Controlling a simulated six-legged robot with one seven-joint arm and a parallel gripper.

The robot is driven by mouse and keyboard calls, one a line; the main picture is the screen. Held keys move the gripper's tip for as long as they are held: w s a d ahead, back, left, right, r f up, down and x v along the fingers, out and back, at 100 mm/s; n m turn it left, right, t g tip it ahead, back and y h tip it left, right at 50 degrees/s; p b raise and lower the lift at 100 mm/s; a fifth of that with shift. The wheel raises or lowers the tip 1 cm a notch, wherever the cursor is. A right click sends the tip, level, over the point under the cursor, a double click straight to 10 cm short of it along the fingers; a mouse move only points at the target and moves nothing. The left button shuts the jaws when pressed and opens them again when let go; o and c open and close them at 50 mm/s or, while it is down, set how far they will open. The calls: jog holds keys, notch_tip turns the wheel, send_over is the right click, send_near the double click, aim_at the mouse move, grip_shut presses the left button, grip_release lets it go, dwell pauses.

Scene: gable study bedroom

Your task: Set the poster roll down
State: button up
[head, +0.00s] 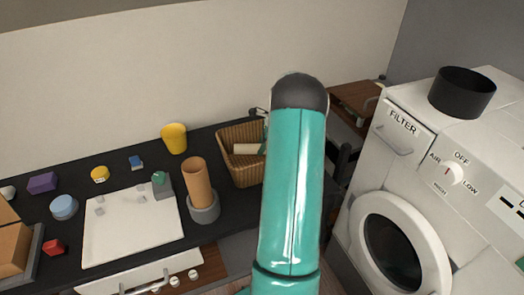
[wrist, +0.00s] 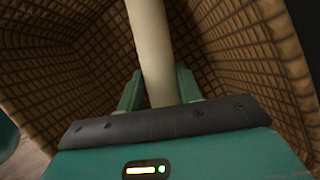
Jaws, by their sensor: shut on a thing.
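The poster roll, a cream cylinder (wrist: 152,45), runs between the two teal fingers of my gripper (wrist: 158,82) in the wrist view. My gripper is shut on it. The woven basket (wrist: 220,50) surrounds the roll and fingers on several sides. In the head view the same basket (head: 238,172) stands on the dark counter, with the pale roll (head: 246,148) lying across its opening. My teal arm hides the basket's right part and most of my gripper. I cannot tell whether the roll touches the basket floor.
A brown tube (head: 197,178) stands in a grey cup (head: 204,210) left of the basket. A yellow cup (head: 174,138) is behind it. A white board (head: 130,228) and several small items lie further left. A white washer (head: 445,180) with a black bowl (head: 462,92) stands at right.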

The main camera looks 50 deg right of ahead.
jog(key=shift+f, duration=1.3)
jog(key=shift+f, duration=0.15)
jog(key=o, duration=1)
jog(key=shift+d, duration=0.1)
jog(key=shift+o, duration=0.2)
